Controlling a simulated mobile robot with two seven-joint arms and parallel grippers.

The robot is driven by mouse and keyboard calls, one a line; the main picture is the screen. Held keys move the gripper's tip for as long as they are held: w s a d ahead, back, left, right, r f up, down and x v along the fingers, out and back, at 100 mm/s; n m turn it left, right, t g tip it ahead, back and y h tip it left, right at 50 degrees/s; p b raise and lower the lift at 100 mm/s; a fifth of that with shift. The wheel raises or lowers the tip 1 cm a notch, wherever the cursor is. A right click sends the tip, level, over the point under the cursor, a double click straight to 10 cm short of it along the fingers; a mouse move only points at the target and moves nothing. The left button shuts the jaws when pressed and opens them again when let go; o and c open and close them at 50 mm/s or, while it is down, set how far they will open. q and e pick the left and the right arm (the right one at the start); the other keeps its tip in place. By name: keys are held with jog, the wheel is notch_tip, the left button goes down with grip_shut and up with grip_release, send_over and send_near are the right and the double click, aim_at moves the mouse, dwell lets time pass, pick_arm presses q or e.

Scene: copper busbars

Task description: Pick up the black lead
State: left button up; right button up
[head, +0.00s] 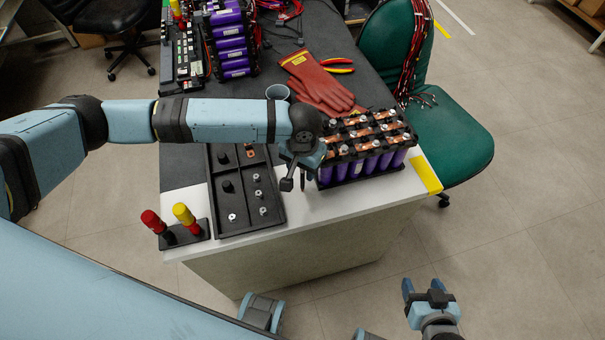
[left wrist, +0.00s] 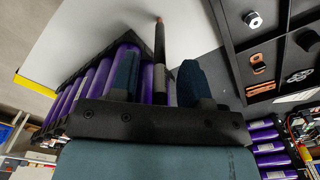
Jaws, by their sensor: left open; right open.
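My left gripper (head: 298,172) is above the white table front, between the black parts tray and the purple battery module. In the left wrist view its two dark fingers (left wrist: 160,62) stand apart. A thin dark rod with a grey collar and brownish tip (left wrist: 159,36) shows between them; it may be the black lead, but I cannot tell for certain. No finger visibly closes on it. My right gripper (head: 424,291) is open and empty, low at the right, over the floor away from the table. No other black lead is clearly visible.
The battery module (head: 366,148) with copper busbars stands right of the left gripper. The black tray (head: 248,231) holds small parts. A stand (head: 185,237) holds red- and yellow-handled tools. Red gloves (head: 320,84) and pliers (head: 338,66) lie behind. A green chair (head: 455,135) stands at the right.

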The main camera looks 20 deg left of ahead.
pick_arm(q)
grip_shut()
